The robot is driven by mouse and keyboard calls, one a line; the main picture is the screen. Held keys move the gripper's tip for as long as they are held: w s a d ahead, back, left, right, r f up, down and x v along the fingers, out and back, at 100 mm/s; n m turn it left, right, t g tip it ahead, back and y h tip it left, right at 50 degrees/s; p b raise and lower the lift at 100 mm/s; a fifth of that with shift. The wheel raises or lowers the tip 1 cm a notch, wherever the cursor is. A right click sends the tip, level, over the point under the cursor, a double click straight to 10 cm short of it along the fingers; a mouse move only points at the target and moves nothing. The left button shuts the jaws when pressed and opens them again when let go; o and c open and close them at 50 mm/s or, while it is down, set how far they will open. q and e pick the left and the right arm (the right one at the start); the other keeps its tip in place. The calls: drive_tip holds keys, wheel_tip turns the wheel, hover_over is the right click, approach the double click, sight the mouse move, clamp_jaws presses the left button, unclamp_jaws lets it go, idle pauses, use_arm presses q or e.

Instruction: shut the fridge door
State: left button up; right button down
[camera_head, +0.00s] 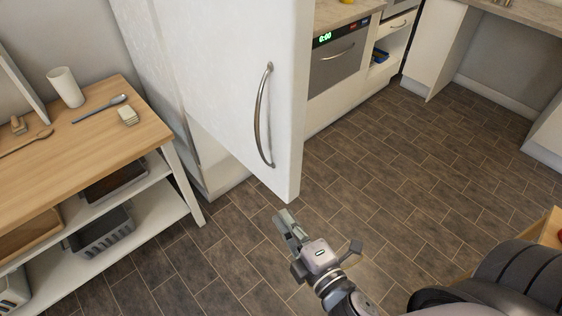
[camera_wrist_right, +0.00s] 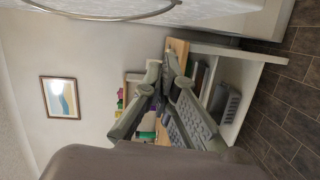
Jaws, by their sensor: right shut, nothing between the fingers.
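The white fridge door (camera_head: 215,70) stands swung out from the fridge body (camera_head: 215,175), so it is open. Its curved metal handle (camera_head: 262,115) is near the door's right edge and also arcs across the top of the right wrist view (camera_wrist_right: 100,17). My right gripper (camera_head: 284,220) is shut and empty. In the head view it is just below the door's lower corner, apart from the handle. Its fingers come together in the wrist view (camera_wrist_right: 168,68). My left gripper is not in view. The fridge's inside is hidden behind the door.
A wooden-topped shelf table (camera_head: 85,125) stands left of the fridge, with a white cup (camera_head: 66,87) on top and a grey basket (camera_head: 102,232) below. An oven (camera_head: 335,62) and an open drawer (camera_head: 380,58) are behind the door. The tiled floor (camera_head: 420,165) to the right is clear.

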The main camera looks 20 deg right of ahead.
wheel_tip(320, 180, up, 5)
drive_tip(key=n+t, duration=0.1)
drive_tip(key=p, duration=0.6)
hover_over(282, 164)
drive_tip(key=s+a, duration=0.2)
drive_tip(key=s, duration=0.2)
drive_tip(key=shift+s, duration=0.1)
drive_tip(key=shift+d, duration=0.1)
